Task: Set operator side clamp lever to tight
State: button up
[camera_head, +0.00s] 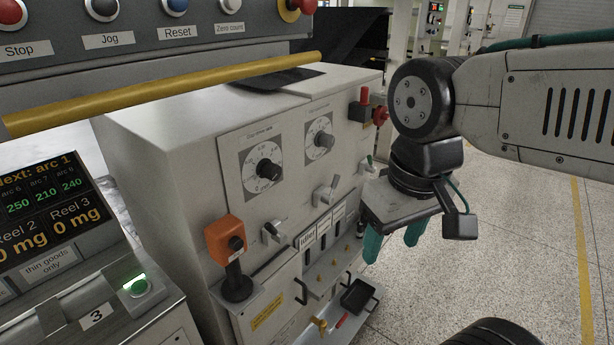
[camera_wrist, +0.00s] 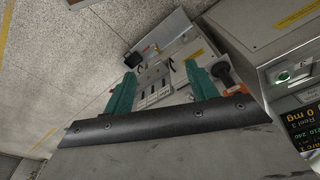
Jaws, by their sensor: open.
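A silver clamp-type lever (camera_head: 272,232) sits on the front of the white machine cabinet, below the left dial. A second, similar lever (camera_head: 325,192) sits further right, below the other dial. I cannot read which one is the operator side lever or its marked positions. My gripper (camera_head: 392,247), with two green fingers pointing down, hangs in front of the cabinet's right end, right of both levers and apart from them. It is open and empty. In the wrist view its fingers (camera_wrist: 160,70) are spread, with the cabinet's lower panel beyond them.
An orange-and-black handle (camera_head: 232,240) projects at the left. A red-topped part (camera_head: 366,108) is at the upper right. A shelf holds a black tray (camera_head: 357,296). A yellow bar (camera_head: 165,90) crosses above. Open floor lies right.

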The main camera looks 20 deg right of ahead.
aim_at(327, 200)
jog(key=k, duration=0.5)
jog(key=z, duration=0.85)
jog(key=i, duration=0.75)
jog(key=u, duration=1.05)
